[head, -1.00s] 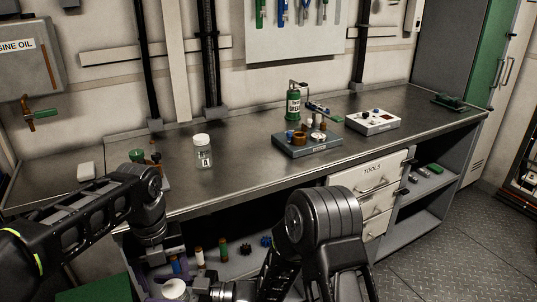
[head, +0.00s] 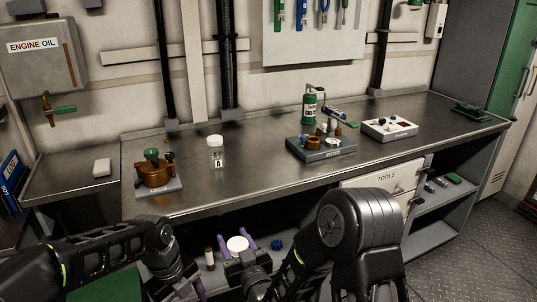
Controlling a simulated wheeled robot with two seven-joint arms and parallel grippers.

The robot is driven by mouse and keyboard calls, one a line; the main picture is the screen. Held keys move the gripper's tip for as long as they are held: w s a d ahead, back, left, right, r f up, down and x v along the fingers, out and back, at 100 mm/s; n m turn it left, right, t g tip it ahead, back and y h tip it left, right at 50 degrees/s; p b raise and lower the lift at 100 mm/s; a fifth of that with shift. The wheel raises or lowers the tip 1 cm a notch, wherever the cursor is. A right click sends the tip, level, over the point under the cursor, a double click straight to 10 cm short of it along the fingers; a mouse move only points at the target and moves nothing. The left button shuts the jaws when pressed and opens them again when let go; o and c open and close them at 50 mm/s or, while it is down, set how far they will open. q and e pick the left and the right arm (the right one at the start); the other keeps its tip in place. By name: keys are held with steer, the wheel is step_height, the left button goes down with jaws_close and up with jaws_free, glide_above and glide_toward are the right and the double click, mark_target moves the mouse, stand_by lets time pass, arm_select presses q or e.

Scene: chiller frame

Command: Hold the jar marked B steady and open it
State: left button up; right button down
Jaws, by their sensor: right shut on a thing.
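A white round lid (head: 238,244), seen from above, sits between the purple fingers of my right gripper (head: 237,243), low in front of the bench. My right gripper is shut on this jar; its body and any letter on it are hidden. My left gripper (head: 198,287) is lower and to the left, partly out of the frame. Only a bit of purple finger shows, so its opening cannot be told. Another jar (head: 216,153), clear with a white lid and marked A, stands upright on the bench.
The metal bench (head: 255,178) carries a brown pot-like device (head: 155,174) at left, a grey tray of parts (head: 321,148) and a white box (head: 389,131). Small items, including a blue one (head: 277,244), lie on the shelf below. The bench middle is clear.

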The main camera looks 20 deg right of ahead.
arm_select(q)
steer(key=s+a+f+n+h, duration=0.15)
steer(key=s+f+n, duration=0.25)
steer(key=f+n, duration=0.4)
steer(key=s+a+f+n+h, duration=0.1)
steer(key=s+a+f+n, duration=0.25)
steer(key=f+n, duration=0.4)
steer(key=s+a+f+n, duration=0.3)
steer(key=s+f+n, duration=0.1)
steer(key=s+n, duration=0.3)
steer(key=s+a+f+n+t, duration=0.1)
steer(key=s+a+f+n, duration=0.2)
steer(key=s+f+n, duration=0.2)
steer(key=s+n, duration=0.3)
steer(key=n, duration=0.2)
steer(key=shift+f, duration=0.3)
steer(key=shift+h, duration=0.25)
